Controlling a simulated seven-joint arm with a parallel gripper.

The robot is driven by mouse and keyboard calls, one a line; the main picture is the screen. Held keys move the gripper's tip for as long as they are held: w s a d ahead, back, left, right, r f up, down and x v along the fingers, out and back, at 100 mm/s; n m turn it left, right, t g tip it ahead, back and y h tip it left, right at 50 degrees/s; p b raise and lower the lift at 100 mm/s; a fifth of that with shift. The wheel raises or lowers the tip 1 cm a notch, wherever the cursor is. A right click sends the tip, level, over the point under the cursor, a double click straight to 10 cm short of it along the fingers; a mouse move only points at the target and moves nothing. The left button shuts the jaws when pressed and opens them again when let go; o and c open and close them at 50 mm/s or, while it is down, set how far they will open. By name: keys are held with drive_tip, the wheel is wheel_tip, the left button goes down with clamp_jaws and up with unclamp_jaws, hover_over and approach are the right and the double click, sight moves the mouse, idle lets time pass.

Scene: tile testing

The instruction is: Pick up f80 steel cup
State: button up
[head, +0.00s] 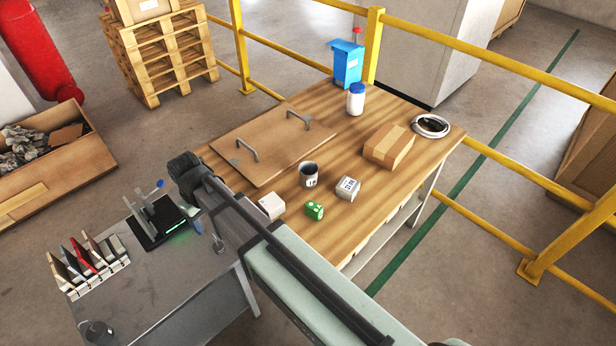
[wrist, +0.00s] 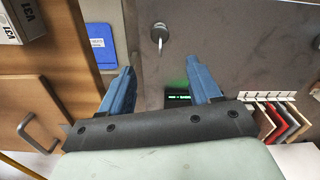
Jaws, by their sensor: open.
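The label is too small to read there. A second, dark cup-like vessel (head: 97,333) is partly cut off at the bottom left, on the grey table. My gripper (wrist: 160,80) is open in the wrist view, with two blue fingers apart and nothing between them. It is above the grey table's right part, to the left of the steel cup. The steel cup is not clearly visible in the wrist view.
A tile rack (head: 90,268) and a black device (head: 160,222) stand on the grey table (head: 150,300).

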drive_tip(key=shift+o, duration=0.3)
drive_tip(key=o, duration=0.5)
drive_tip(key=shift+o, duration=0.2)
drive_tip(key=w+d+r+m+t, duration=0.1)
drive_tip(key=w+d+r+m, duration=0.15)
drive_tip(key=w+d, duration=0.5)
drive_tip(key=w+d+r+m, duration=0.2)
drive_tip(key=w+d+r, duration=0.25)
drive_tip(key=d, duration=0.65)
drive_tip(key=w+d+r+m+t, duration=0.1)
drive_tip(key=w+d+r+m, duration=0.2)
drive_tip(key=w+d, duration=0.45)
drive_tip(key=m, duration=0.5)
approach(309, 173)
drive_tip(key=shift+s+a+f, duration=0.15)
drive_tip(key=shift+s+f, duration=0.3)
drive_tip(key=shift+f, duration=0.15)
drive_tip(key=shift+s+a+f, duration=0.15)
drive_tip(key=shift+s+f, duration=0.25)
drive_tip(key=shift+f, duration=0.25)
drive_tip(key=shift+w+d+f, duration=0.1)
drive_tip(key=shift+w+f, duration=0.1)
drive_tip(key=shift+f, duration=0.65)
drive_tip(key=shift+w+f, duration=0.15)
drive_tip(key=shift+f, duration=0.7)
drive_tip(key=shift+w+d+f, duration=0.1)
drive_tip(key=shift+w+f, duration=0.1)
drive_tip(key=shift+f, duration=0.65)
